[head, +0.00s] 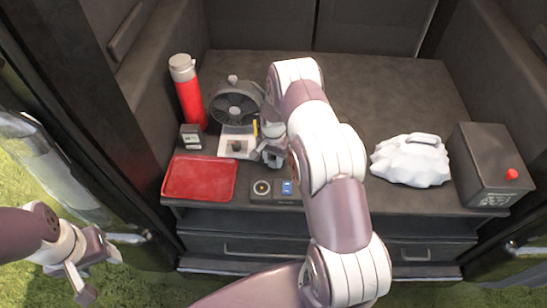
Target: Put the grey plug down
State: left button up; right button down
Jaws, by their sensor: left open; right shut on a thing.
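My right gripper (262,154) is low over the dark worktop, just right of a small white block (238,142). It is shut on a small grey thing, which I take to be the grey plug; the gripper and wrist mostly hide it. I cannot tell whether the plug touches the worktop. A small dark grey piece sits on the front of the white block. My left gripper (98,275) is open and empty at the lower left, outside the worktop over the grass.
A red tray (200,178) lies at the front left, beside a control panel (262,188). A red flask (188,95) and a black fan (237,102) stand behind. A white bag (411,160) and a dark box with a red button (488,165) are right. The back right worktop is clear.

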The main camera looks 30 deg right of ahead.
jog(key=shift+f+b, duration=0.3)
jog(key=shift+f, duration=0.2)
jog(key=c, duration=0.7)
grip_release()
jog(key=shift+r, duration=0.1)
jog(key=shift+c, duration=0.2)
jog(key=shift+r, duration=0.1)
